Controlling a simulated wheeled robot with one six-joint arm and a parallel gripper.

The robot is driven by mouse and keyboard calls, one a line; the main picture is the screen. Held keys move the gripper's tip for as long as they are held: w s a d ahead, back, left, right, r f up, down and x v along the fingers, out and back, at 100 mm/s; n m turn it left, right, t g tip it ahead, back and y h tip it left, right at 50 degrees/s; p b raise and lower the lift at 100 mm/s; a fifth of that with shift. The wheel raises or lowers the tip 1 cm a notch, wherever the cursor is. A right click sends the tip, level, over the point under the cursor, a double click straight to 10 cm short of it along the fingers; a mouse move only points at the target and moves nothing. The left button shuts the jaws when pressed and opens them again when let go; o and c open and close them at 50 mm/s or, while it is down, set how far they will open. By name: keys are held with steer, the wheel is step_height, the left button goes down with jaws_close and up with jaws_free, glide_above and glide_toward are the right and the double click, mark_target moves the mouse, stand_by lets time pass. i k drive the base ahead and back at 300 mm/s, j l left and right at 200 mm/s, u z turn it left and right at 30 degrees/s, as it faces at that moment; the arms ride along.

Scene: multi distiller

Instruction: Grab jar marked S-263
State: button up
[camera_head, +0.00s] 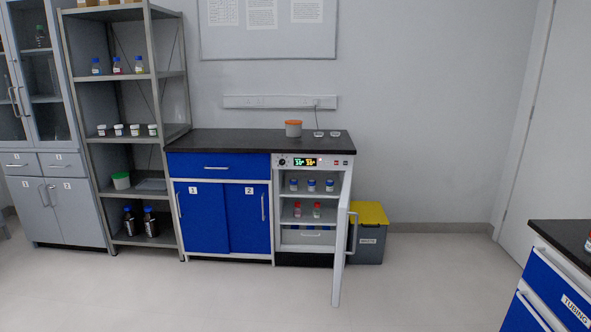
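No label S-263 can be read at this distance, so I cannot tell which jar carries it. Several small white-labelled jars (119,130) stand in a row on the middle level of the metal shelf (134,139). Small blue-capped jars (311,186) stand on the upper level of the small cabinet (313,162), whose door (341,240) is open. Red-capped bottles (297,210) stand on the level below them. My gripper is not in view.
The open cabinet door juts out over the floor. A grey bin with a yellow lid (369,213) stands right of it. A blue drawer unit (560,285) is at the lower right. Glass-door cupboards (36,85) stand at the left. The floor (200,300) in front is clear.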

mark_target(102, 131)
steer(key=u, duration=1.25)
